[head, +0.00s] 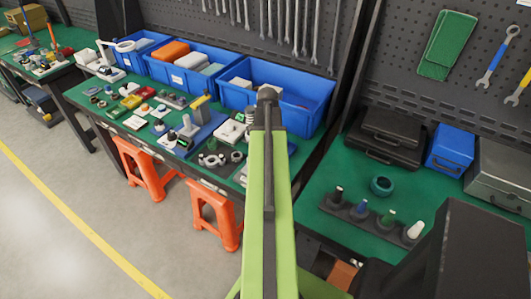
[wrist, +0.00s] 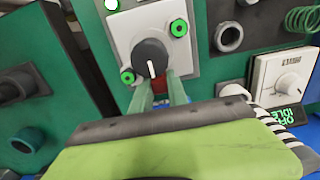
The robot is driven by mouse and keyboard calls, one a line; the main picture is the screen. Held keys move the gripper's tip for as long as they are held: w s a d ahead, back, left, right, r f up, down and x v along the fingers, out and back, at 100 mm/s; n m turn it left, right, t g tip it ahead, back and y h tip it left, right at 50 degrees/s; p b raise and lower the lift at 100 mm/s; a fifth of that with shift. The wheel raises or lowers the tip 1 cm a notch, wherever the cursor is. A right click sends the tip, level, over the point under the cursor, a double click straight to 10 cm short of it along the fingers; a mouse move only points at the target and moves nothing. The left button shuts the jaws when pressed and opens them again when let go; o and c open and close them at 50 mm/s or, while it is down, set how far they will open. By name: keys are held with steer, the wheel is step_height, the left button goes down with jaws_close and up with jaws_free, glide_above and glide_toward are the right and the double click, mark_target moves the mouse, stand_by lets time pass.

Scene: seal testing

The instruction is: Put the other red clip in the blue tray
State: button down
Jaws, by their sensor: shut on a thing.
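In the wrist view my gripper (wrist: 160,92) has its two green fingers close together, with a small red piece (wrist: 160,85) between them. It looks like the red clip, mostly hidden by the fingers and my wrist. In the head view my arm hides the gripper and the clip. Blue trays line the back of the long green bench: one at the left (head: 146,66), a middle one (head: 180,79) with an orange item and grey items, and a larger one (head: 318,105) behind my arm. I cannot tell which one is meant.
In the wrist view a panel with a black knob (wrist: 150,57) and green fittings stands just beyond the fingers. A white dial box (wrist: 283,78) is at the right. In the head view many small parts crowd the bench, and orange stools (head: 215,215) stand in front.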

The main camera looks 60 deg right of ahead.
steer(key=shift+r+p, duration=0.95)
steer(key=shift+r, duration=0.2)
